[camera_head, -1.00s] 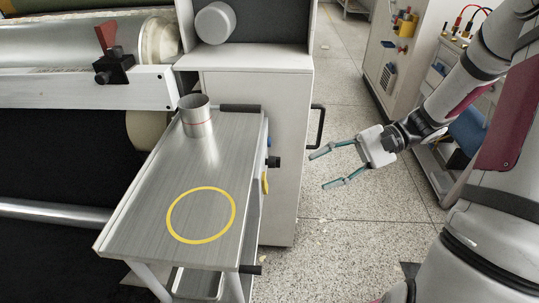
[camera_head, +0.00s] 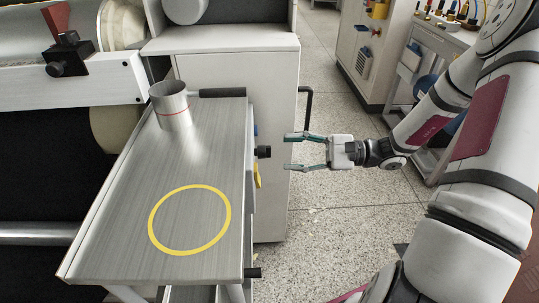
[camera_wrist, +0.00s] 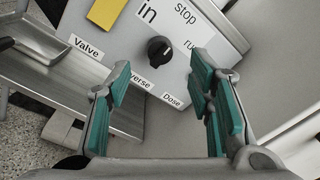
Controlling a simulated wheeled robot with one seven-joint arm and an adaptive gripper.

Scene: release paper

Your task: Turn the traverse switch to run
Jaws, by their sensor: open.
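A black rotary knob (camera_wrist: 160,50) sits on a light panel in the wrist view, above a partly covered label ending in "verse". The words "stop" and a partly hidden "ru" are printed to its upper right. In the head view a black knob (camera_head: 264,151) sticks out from the cart's right side. My gripper (camera_head: 288,151) is open and empty, its fingertips just right of that knob and apart from it. In the wrist view the knob lies ahead, between and beyond my teal-padded fingers (camera_wrist: 163,92).
The steel cart top (camera_head: 205,150) carries a metal cup (camera_head: 171,108) and a yellow ring mark (camera_head: 190,220). A yellow part (camera_head: 257,174) is beside the knob. A black handle (camera_head: 304,105) stands on the cabinet behind. "Valve" (camera_wrist: 86,47) and "Dose" (camera_wrist: 172,100) labels flank the knob.

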